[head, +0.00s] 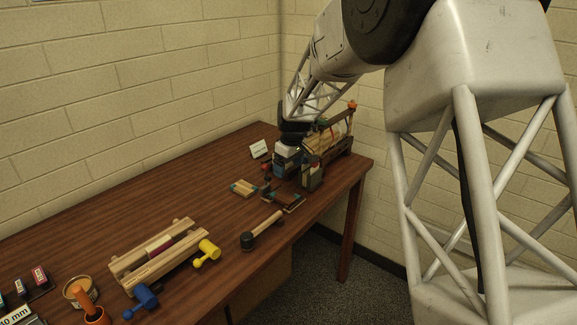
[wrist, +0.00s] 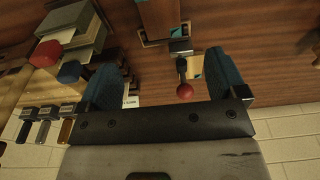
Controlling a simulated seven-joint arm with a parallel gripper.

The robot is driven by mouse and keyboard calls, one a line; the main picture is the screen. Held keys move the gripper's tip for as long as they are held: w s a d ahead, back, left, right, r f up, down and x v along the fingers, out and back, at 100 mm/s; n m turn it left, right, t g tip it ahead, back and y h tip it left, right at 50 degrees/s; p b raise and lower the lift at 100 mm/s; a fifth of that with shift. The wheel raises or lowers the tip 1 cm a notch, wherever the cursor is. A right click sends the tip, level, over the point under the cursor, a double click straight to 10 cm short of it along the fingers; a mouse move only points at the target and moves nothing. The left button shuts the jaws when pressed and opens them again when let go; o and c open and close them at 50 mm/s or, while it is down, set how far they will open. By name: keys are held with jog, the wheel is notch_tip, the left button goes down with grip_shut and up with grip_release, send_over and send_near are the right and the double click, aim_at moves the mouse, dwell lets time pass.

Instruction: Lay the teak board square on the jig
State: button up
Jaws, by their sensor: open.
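A reddish-brown board, which looks like the teak board (wrist: 160,14), runs in from the top edge of the wrist view. Its near end lies by dark fittings that look like part of the jig (wrist: 152,42); I cannot tell whether it sits square. In the head view a dark low frame with reddish-brown wood (head: 290,203) lies near the table's right edge, partly behind my arm.
A mallet (head: 262,231) lies in front. A loaded stand (head: 334,138) is at the far end, and a pale block (head: 243,188) lies left of the gripper. The table's back left is clear.

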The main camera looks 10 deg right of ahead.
jog(key=shift+s+r, duration=0.1)
jog(key=s+d+r+m, duration=0.2)
jog(key=s+r, duration=0.3)
jog(key=s, duration=0.7)
jog(key=s+d+r+m+t, duration=0.1)
jog(key=s+d+r+m, duration=0.3)
jog(key=s, duration=0.8)
jog(key=s+d+r, duration=0.1)
jog(key=s+r, duration=0.4)
jog(key=s, duration=0.7)
jog(key=s+d+f+m+h, duration=0.1)
jog(key=s+d+f+m, duration=0.1)
jog(key=s, duration=1.2)
jog(key=shift+s+f+m+t, duration=0.15)
jog(key=shift+s+m+t, duration=0.15)
jog(key=shift+m, duration=0.3)
